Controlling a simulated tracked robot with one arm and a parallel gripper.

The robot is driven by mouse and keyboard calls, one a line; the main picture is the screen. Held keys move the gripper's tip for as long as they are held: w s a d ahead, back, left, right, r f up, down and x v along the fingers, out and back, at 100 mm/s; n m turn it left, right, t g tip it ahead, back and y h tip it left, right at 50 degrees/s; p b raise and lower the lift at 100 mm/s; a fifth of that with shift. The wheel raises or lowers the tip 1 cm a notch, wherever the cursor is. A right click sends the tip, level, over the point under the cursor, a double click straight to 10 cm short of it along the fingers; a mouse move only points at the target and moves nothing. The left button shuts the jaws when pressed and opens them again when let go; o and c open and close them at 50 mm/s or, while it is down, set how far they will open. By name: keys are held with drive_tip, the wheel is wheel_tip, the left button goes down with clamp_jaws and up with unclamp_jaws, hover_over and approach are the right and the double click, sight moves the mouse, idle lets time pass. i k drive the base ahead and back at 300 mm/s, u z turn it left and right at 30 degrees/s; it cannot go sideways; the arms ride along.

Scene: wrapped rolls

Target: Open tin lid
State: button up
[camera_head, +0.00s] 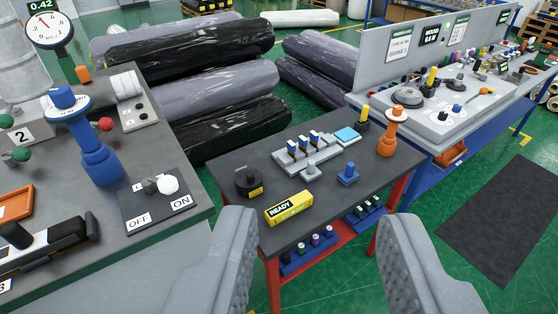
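A small round black tin (249,182) with a yellow label on its side stands near the left edge of the grey-topped table (330,205). Its dark top appears to be on; I cannot make out a separate lid edge. My gripper (317,220) is open, with its two grey padded fingers wide apart at the bottom of the view. Nothing is held between them. The tin is beyond the left finger, apart from it.
A yellow READY box (288,207) lies close to the tin. A grey fixture (307,152), blue knob piece (348,174) and orange post (391,133) stand farther back. A left bench holds a blue post (100,160) and an OFF/ON switch panel (157,200). Wrapped rolls (215,90) lie behind.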

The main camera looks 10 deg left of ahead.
sight(248, 175)
drive_tip(key=z, duration=0.35)
drive_tip(key=i, duration=1.3)
drive_tip(key=z, duration=0.05)
